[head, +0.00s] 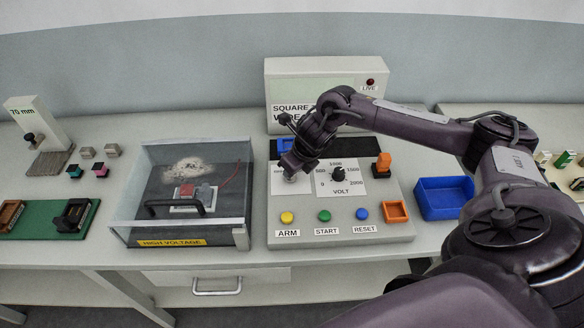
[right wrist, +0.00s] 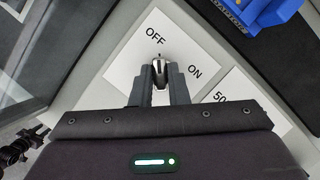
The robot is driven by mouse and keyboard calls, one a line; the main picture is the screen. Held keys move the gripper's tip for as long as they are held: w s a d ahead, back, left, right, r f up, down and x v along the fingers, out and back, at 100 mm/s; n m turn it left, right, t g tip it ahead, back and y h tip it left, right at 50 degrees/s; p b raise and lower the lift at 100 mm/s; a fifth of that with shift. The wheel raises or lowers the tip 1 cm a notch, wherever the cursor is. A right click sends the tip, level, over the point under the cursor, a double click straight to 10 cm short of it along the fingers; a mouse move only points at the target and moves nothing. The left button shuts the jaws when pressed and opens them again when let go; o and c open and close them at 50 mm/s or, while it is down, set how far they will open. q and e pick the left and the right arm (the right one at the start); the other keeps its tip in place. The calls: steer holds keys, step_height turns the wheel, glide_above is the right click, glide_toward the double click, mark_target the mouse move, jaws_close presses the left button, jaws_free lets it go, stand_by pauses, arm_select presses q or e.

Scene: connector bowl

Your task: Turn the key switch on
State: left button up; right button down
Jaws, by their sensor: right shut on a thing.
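The key switch sits on a white plate with OFF and ON labels. The plate shows in the right wrist view (right wrist: 130,58) and partly in the head view (head: 290,187), at the left of the grey console. My right gripper (head: 291,172) reaches down over it and hides most of the switch. In the right wrist view my right gripper (right wrist: 160,76) is shut on the silver key (right wrist: 160,68), with one finger on each side. A small dark mark lies just above the key, below OFF; ON is to its right. The key's exact angle is hard to tell. My left gripper is not in view.
The VOLT knob (head: 338,175) stands just right of the gripper, with an orange-topped switch (head: 383,162) further right. ARM (head: 287,217), START (head: 324,216) and RESET (head: 362,214) buttons line the front. A clear-covered high-voltage box (head: 125,208) stands left, a blue bin (head: 430,205) right.

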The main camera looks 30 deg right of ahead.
steer(key=shift+m, duration=0.3)
steer(key=m+p, duration=0.1)
steer(key=m+h+p, duration=0.1)
steer(key=m, duration=0.1)
steer(key=shift+a+r, duration=0.1)
steer(key=shift+r, duration=0.1)
steer(key=m+h+p, duration=0.1)
steer(key=m+p, duration=0.1)
steer(key=shift+a+r+m, duration=0.1)
steer(key=shift+m, duration=0.2)
steer(key=m+h+p, duration=0.1)
steer(key=m+p, duration=0.2)
steer(key=m+g+h+p, duration=0.1)
steer(key=m+p, duration=0.2)
steer(key=shift+w+a+m, duration=0.1)
steer(key=shift+a+m, duration=0.05)
steer(key=shift+m, duration=0.15)
steer(key=shift+w+m+g+h+p, duration=0.1)
steer(key=shift+m+g+h+p, duration=0.45)
steer(key=shift+m+p, duration=0.7)
steer(key=shift+w+m+g+p, duration=0.1)
steer(key=shift+m+g+p, duration=0.35)
steer(key=shift+m, duration=0.7)
steer(key=shift+f+m, duration=0.2)
steer(key=shift+m, duration=0.1)
steer(key=c, duration=1.4)
jaws_free()
